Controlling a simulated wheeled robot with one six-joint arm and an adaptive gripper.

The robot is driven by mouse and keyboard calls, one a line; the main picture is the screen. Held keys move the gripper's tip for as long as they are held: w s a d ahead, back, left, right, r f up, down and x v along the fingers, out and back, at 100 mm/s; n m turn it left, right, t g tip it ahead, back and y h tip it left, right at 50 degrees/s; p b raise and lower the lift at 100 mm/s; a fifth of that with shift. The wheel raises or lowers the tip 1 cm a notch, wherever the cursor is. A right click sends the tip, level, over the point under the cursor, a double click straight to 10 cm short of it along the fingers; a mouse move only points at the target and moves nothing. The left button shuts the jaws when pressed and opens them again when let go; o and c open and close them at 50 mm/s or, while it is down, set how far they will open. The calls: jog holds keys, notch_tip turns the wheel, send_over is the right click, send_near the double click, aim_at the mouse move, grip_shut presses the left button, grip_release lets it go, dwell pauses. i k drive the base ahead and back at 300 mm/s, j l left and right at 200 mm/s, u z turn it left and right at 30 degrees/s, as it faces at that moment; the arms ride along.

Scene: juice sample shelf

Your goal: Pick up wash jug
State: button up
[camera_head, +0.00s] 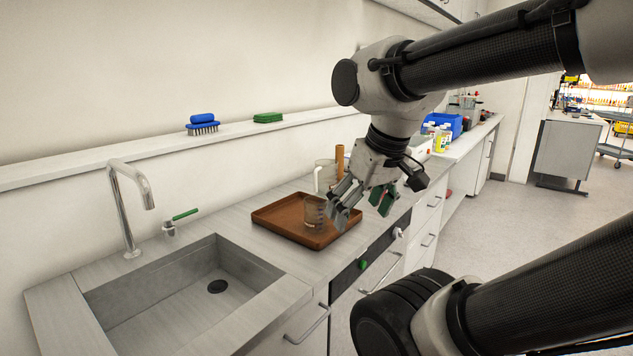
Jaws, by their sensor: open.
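A pale jug-like vessel (322,177) with a handle stands at the back of the brown tray; I take it for the wash jug. My gripper partly hides it, and I cannot tell whether it stands on the tray or just behind it. A clear glass beaker (313,214) stands near the tray's front right part. My gripper (362,205) is open and empty, pointing down over the tray's right edge, to the right of both vessels. It appears apart from them.
The brown tray (273,213) lies on the counter, right of a sink (185,300) with a tall tap (133,205). A brown cylinder (340,158) stands beside the jug. Brushes (202,124) sit on the ledge. A blue bin (446,122) and bottles stand farther right.

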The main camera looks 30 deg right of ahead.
aim_at(326, 173)
jog(key=l+u, duration=0.3)
jog(key=l, duration=0.7)
jog(key=k+l+u, duration=0.1)
jog(key=l+u, duration=0.2)
jog(key=l, duration=0.65)
